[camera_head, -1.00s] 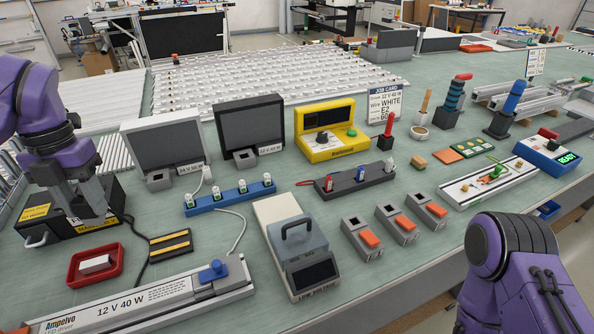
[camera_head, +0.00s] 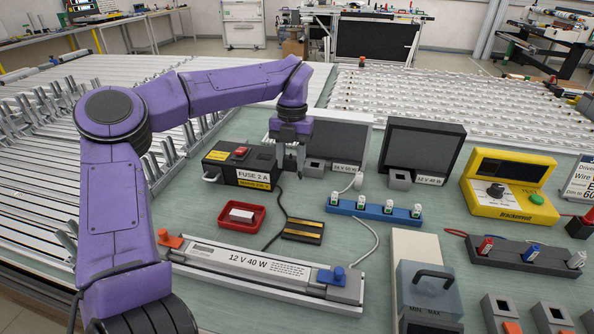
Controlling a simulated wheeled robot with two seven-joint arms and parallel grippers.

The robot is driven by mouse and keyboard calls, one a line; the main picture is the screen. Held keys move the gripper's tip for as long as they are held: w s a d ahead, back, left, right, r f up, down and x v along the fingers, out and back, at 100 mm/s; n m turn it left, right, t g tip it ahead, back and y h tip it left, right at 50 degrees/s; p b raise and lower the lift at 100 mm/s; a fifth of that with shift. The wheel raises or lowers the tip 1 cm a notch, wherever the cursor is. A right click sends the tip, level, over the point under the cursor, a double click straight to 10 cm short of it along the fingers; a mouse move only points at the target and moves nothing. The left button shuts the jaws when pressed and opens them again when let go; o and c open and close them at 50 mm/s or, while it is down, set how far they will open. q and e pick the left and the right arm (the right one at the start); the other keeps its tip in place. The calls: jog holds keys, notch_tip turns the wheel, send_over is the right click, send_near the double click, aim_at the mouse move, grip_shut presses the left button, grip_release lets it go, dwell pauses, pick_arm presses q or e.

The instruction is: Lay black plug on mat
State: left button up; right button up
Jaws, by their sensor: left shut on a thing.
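My left gripper (camera_head: 290,172) reaches down at the right end of the black fuse box (camera_head: 226,166), in front of the left grey screen. It is shut on the black plug, which is mostly hidden between the fingers and hard to make out. A black cable (camera_head: 281,201) runs from below the fingers toward the front, past the mat. The mat (camera_head: 303,230), small and black with yellow stripes, lies flat on the bench in front of the gripper, with nothing seen on it. My right gripper is out of view.
A red tray (camera_head: 242,223) with a white block stands left of the mat. A long driver unit (camera_head: 262,270) lies in front. A blue strip (camera_head: 373,212) with white plugs and a white cable (camera_head: 370,228) are to the right.

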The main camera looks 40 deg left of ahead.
pick_arm(q)
jog(key=w+f, duration=0.2)
jog(key=f, duration=0.1)
jog(key=shift+w+a+f, duration=0.3)
jog(key=shift+w, duration=0.1)
jog(key=shift+s+d+f, duration=0.1)
jog(key=shift+s+f, duration=0.05)
jog(key=shift+f, duration=1.3)
jog(key=o, duration=1.1)
jog(key=shift+c, duration=0.2)
notch_tip(320, 180, up, 12)
jog(key=w, duration=0.1)
jog(key=shift+w+a+r, duration=0.15)
jog(key=shift+a, duration=0.25)
